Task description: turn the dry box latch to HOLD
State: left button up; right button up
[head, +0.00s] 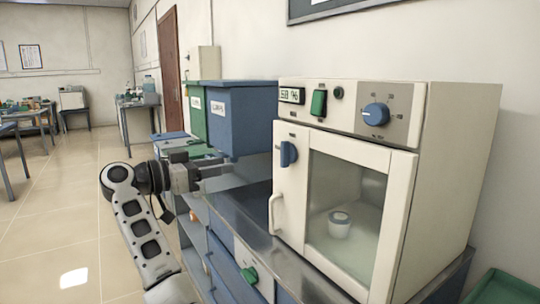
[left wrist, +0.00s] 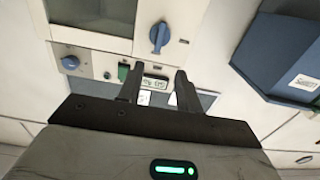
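The dry box (head: 440,180) is a cream cabinet with a windowed door (head: 345,200) that looks shut. Its blue latch (head: 288,154) sits at the door's upper left, its grip roughly upright; the small marks around it are too small to read. The latch also shows in the left wrist view (left wrist: 159,37), which is upside down. My left gripper (head: 226,170) is left of the latch and apart from it, in front of the blue bin. In the left wrist view its two fingers (left wrist: 158,80) stand apart with nothing between them. My right gripper is not in view.
The panel above the door has a display (head: 291,95), a green switch (head: 319,103) and a blue dial (head: 376,114). A door handle (head: 275,213) sticks out below the latch. A blue bin (head: 240,120) stands left of the box. A small jar (head: 339,224) is inside.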

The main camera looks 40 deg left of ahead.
aim_at(281, 152)
pick_arm(q)
jog(key=p+x, duration=0.1)
jog(key=x, duration=0.4)
jog(key=p+x, duration=0.1)
jog(key=x, duration=0.4)
jog(key=p+x, duration=0.1)
jog(key=x, duration=0.4)
jog(key=shift+w+d+r, duration=0.25)
jog(key=shift+r, duration=0.05)
jog(key=shift+c, duration=0.2)
grip_shut()
